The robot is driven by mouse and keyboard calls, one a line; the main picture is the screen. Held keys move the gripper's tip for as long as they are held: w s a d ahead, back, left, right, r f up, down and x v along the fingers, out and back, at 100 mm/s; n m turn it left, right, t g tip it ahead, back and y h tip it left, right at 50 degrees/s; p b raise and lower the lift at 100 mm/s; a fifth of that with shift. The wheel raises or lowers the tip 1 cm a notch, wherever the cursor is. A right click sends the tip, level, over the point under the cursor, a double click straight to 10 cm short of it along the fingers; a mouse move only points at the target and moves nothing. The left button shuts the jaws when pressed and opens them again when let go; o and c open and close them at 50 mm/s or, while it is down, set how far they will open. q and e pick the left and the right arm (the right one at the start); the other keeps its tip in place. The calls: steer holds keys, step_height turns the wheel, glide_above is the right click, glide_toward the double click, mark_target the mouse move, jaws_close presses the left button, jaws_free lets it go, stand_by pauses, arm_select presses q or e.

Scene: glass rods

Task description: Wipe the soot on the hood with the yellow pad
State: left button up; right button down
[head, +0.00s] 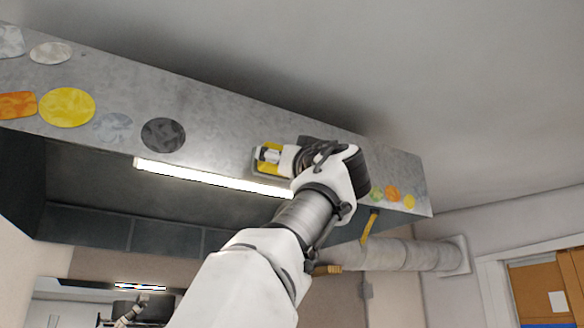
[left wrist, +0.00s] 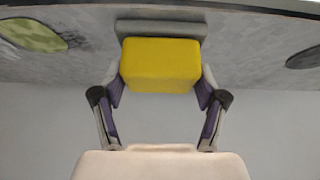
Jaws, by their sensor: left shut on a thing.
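The hood (head: 215,120) is a mottled grey metal panel across the head view. A dark grey, soot-like oval patch (head: 163,135) is on its face, left of my left gripper (head: 274,157). The dark patch (left wrist: 303,57) also shows at the right edge of the left wrist view. My left gripper is shut on the yellow pad (left wrist: 160,65), a yellow block with a grey layer on its far side. The pad is at the hood's face; I cannot tell whether it touches. My right gripper is not in view.
Yellow (head: 67,107), orange (head: 17,105) and pale grey patches are on the hood's left part. Small green, orange and yellow (head: 409,201) patches are at its right end. A lit strip (head: 210,178) runs along the lower edge. A duct (head: 405,254) is below right.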

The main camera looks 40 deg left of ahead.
arm_select(q)
steer(key=shift+s+a, duration=0.2)
steer(key=shift+s, duration=0.3)
steer(key=shift+s+a, duration=0.2)
steer(key=shift+s, duration=0.25)
steer(key=shift+s+a+f+b, duration=0.1)
steer(key=shift+s+a+b, duration=0.15)
steer(key=shift+s+b, duration=0.3)
steer(key=shift+s+a+b, duration=0.2)
steer(key=shift+s+b, duration=0.2)
steer(key=shift+b, duration=0.1)
steer(key=shift+s+a, duration=0.1)
steer(key=shift+s, duration=0.35)
steer(key=shift+s+d+b, duration=0.15)
steer(key=shift+s+d, duration=0.2)
steer(key=shift+d, duration=0.55)
steer(key=shift+s+d+b, duration=0.1)
steer(key=shift+s+d, duration=0.25)
steer(key=shift+d, duration=0.55)
steer(key=shift+s+d+b, duration=0.15)
steer(key=shift+s+d, duration=0.2)
steer(key=shift+d, duration=0.55)
